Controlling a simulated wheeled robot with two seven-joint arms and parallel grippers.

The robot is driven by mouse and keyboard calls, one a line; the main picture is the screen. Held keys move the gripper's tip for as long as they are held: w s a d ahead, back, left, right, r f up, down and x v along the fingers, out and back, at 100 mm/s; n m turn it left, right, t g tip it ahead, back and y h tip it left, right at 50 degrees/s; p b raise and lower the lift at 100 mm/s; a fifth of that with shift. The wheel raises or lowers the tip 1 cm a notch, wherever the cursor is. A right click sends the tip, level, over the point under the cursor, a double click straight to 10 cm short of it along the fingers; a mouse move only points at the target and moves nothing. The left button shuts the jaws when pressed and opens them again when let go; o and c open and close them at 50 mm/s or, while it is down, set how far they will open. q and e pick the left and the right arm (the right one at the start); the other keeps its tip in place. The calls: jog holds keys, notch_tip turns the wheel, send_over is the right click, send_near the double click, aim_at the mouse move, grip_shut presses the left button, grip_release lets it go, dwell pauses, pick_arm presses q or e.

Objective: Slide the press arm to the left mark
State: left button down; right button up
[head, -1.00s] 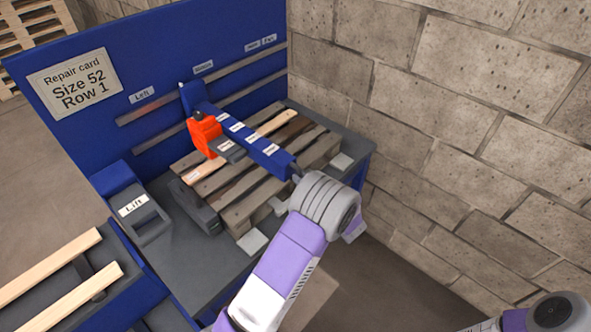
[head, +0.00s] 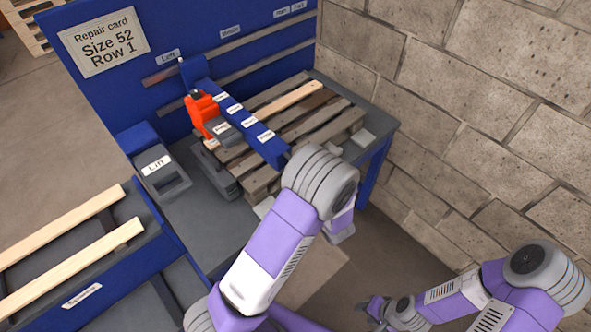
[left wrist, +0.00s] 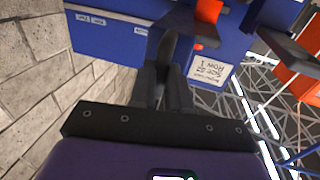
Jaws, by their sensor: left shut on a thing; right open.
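The press arm (head: 252,122) is a blue beam with several white labels and an orange press head (head: 202,115), lying across a wooden pallet. Its far end is at the rail on the blue back panel, just right of the "Left" label (head: 168,57) and short of the middle label (head: 231,32). My left gripper (left wrist: 163,80) is shut on a dark handle (left wrist: 167,47) in the left wrist view; in the head view my own wrist hides the fingers at the beam's near end. My right gripper (head: 373,308) is open and empty, low at the right, away from the beam.
The pallet (head: 313,128) lies on a grey table. A "Lift" box (head: 160,172) stands left of it. A repair card (head: 103,42) is on the panel. A rack with wooden boards (head: 75,265) is at lower left, and a block wall (head: 460,110) bounds the right.

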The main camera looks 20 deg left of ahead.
pick_arm(q)
jog(key=c, duration=1.4)
grip_release()
jog(key=shift+s+a+f, duration=0.1)
jog(key=shift+s+f, duration=0.05)
jog(key=shift+s, duration=0.05)
jog(key=o, duration=0.3)
jog(key=shift+s, duration=0.1)
jog(key=v, duration=0.7)
jog(key=shift+d, duration=0.25)
jog(key=shift+s, duration=0.1)
